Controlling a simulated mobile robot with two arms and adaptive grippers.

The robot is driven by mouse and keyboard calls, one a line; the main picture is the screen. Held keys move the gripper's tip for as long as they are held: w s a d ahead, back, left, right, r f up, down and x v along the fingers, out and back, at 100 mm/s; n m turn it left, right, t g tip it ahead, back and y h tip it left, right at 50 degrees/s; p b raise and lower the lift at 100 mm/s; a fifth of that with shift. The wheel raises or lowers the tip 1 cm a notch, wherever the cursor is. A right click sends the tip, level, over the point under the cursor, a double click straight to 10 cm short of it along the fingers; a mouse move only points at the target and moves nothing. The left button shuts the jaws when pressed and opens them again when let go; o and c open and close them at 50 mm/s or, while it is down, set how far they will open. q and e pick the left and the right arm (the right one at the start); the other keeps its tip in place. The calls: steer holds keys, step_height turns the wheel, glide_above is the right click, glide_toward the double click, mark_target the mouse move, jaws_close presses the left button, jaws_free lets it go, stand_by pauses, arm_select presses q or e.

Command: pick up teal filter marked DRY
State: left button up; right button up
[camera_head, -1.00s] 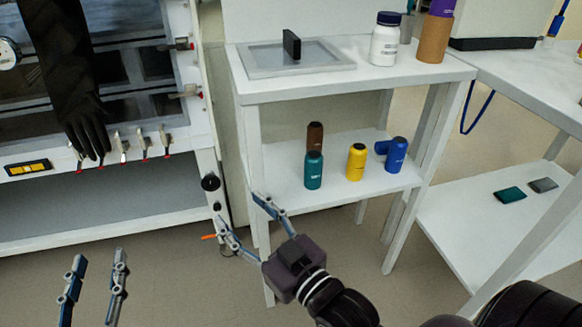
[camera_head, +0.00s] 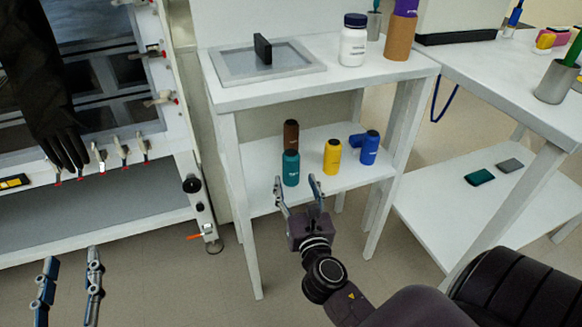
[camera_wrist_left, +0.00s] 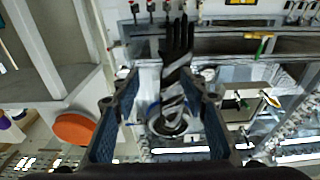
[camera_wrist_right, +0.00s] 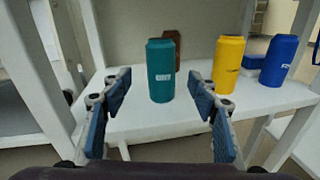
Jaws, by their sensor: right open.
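The teal filter (camera_head: 290,168) stands upright at the front left of the lower shelf. In the right wrist view the teal filter (camera_wrist_right: 160,70) shows a small white label, too small to read, between the fingers and beyond them. My right gripper (camera_head: 298,184) is open and empty, in front of the shelf and just short of the teal filter; its fingers also show in the right wrist view (camera_wrist_right: 160,98). My left gripper (camera_head: 70,268) is at the lower left of the head view, away from the shelf. Its fingers are apart with nothing held between them in the left wrist view (camera_wrist_left: 160,90).
A brown filter (camera_head: 291,134) stands just behind the teal one. The lower shelf (camera_head: 262,190) lies between white legs under the upper top (camera_head: 300,85), which bounds the space above.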

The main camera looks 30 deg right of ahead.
mark_target(293, 170)
steer(key=shift+w+r+n, duration=0.15)
steer(key=shift+w+n, duration=0.05)
steer(key=shift+n, duration=0.4)
steer(key=shift+w, duration=0.25)
steer(key=x, duration=0.4)
steer(key=b+x, duration=0.1)
steer(key=x, duration=0.1)
steer(key=shift+w+d, duration=0.25)
steer(key=shift+d, duration=0.15)
steer(key=shift+w+d, duration=0.1)
steer(key=shift+w, duration=0.1)
arm_select(q)
step_height(293, 170, up, 7)
steer(key=s+t+h, duration=0.1)
steer(key=t, duration=0.2)
steer(key=shift+s+d, duration=0.25)
arm_select(e)
steer(key=shift+r, duration=0.1)
arm_select(q)
steer(key=shift+f, duration=0.1)
arm_select(e)
steer(key=shift+c, duration=0.6)
steer(key=c, duration=1.3)
